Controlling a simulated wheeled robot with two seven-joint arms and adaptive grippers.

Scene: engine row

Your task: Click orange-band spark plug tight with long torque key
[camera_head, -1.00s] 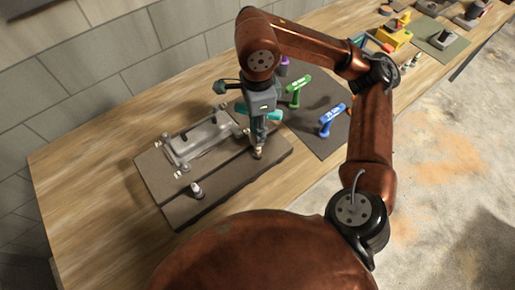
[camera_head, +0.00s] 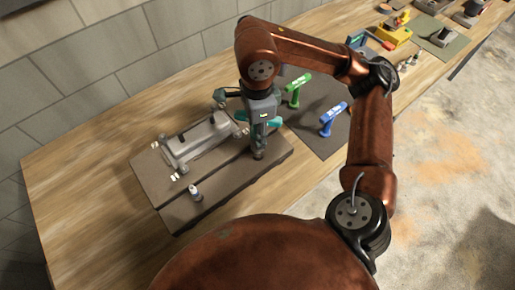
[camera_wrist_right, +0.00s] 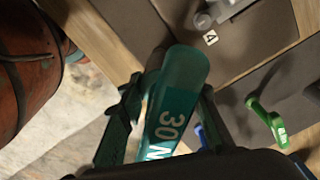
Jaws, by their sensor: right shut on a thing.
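My right gripper (camera_head: 260,112) is shut on a teal torque key (camera_head: 272,121). In the wrist view the key's handle (camera_wrist_right: 180,85) lies between the fingers and bears "30 N". The key's shaft points down, and its lower end (camera_head: 258,153) is at the right part of the dark engine block (camera_head: 225,176). No orange band shows there; a spark plug under the key's end would be hidden. A pale plug-like piece (camera_head: 195,192) stands at the block's front left. My left gripper is not in view.
A grey cover (camera_head: 196,140) sits on the block's rear part. A green key (camera_head: 297,88) and a blue key (camera_head: 333,116) stand on the dark mat (camera_head: 318,142) right of the block. The wooden bench (camera_head: 85,185) is bare at left.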

